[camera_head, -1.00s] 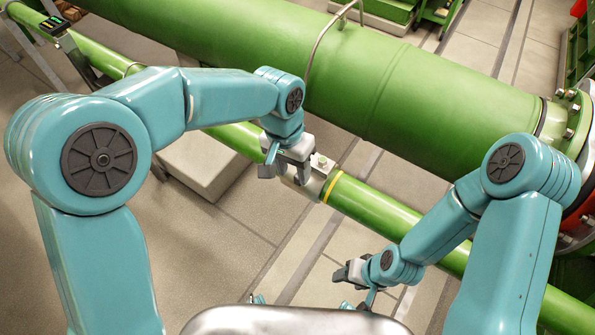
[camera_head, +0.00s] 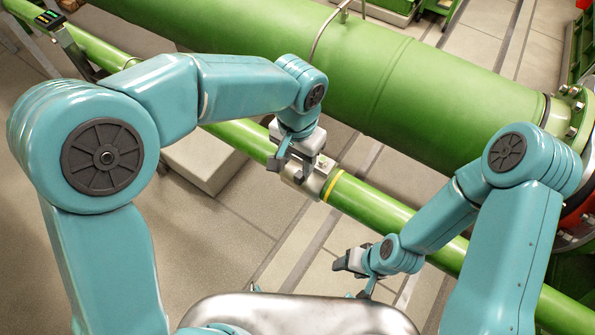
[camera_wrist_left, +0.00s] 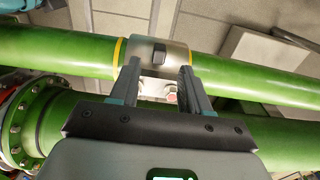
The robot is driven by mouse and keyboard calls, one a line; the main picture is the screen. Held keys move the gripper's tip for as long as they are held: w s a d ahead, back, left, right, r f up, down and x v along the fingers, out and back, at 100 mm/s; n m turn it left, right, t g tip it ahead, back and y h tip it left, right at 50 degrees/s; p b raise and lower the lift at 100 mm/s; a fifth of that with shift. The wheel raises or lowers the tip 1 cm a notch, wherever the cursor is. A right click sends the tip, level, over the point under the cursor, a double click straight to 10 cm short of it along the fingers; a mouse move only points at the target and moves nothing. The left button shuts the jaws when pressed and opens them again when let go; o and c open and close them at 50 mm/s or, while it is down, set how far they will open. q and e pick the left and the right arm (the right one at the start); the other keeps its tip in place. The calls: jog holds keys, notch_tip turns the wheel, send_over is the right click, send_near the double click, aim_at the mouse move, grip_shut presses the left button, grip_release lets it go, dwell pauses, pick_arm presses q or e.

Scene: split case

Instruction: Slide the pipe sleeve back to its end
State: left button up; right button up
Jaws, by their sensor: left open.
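The pipe sleeve (camera_head: 318,181) is a silvery metal collar around the thin green pipe (camera_head: 375,207), beside a yellow ring (camera_head: 332,186). In the left wrist view the sleeve (camera_wrist_left: 172,59) shows a dark block on its face, and the yellow ring (camera_wrist_left: 121,52) is at its left edge. My left gripper (camera_head: 290,168) is open, its fingers pointing down at the sleeve. In the left wrist view its two fingers (camera_wrist_left: 158,78) lie either side of a fitting with a reddish spot; contact cannot be told. My right gripper (camera_head: 352,264) is low in front, apart from the pipe.
A large green pipe (camera_head: 400,85) runs behind the thin one, with a bolted flange (camera_head: 570,120) at the right. A pale block (camera_head: 205,160) stands on the floor under the thin pipe. The tiled floor in front is clear.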

aim_at(297, 177)
pick_arm(q)
notch_tip(297, 177, down, 6)
jog(key=shift+f, duration=0.2)
grip_shut()
